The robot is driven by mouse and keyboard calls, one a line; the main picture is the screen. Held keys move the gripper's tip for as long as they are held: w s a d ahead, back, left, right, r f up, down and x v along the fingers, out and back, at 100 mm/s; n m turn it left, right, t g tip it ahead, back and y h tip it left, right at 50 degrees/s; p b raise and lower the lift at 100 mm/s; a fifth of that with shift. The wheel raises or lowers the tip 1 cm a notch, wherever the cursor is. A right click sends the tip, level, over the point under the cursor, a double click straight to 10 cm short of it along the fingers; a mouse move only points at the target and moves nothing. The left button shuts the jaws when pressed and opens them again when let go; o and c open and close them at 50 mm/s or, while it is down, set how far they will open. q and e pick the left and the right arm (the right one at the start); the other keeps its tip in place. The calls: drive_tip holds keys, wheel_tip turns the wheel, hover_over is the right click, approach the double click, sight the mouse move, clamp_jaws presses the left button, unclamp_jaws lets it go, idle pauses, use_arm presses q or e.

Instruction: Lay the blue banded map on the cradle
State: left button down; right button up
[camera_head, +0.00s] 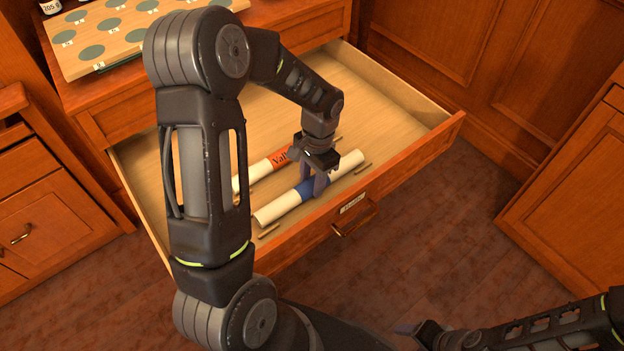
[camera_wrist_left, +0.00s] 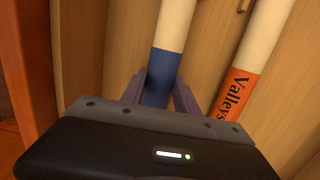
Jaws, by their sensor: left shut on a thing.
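The blue banded map (camera_head: 279,207) is a white roll with a blue band around its middle. It lies in the open drawer, close to the drawer front. My left gripper (camera_head: 316,182) reaches down into the drawer and is shut on the blue band. In the left wrist view the band (camera_wrist_left: 162,70) sits between the two fingers (camera_wrist_left: 160,92). I cannot make out a cradle in these views. My right gripper (camera_head: 418,329) is low at the right, outside the drawer; its jaw opening is unclear.
An orange banded map (camera_head: 254,172) marked "Valleys" lies behind the blue one; it also shows in the left wrist view (camera_wrist_left: 237,98). The drawer's front wall (camera_head: 408,164) stands close by. A board with green discs (camera_head: 122,38) lies on the cabinet top.

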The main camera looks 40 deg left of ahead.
use_arm(q)
drive_tip(key=c, duration=0.8)
unclamp_jaws()
drive_tip(key=shift+c, duration=0.2)
drive_tip(key=shift+w+r+p, duration=0.25)
drive_tip(key=shift+r+p, duration=0.15)
drive_tip(key=shift+r, duration=1.55)
drive_tip(key=shift+w+r+p, duration=0.2)
drive_tip(key=shift+r+p, duration=0.15)
drive_tip(key=shift+r, duration=1.55)
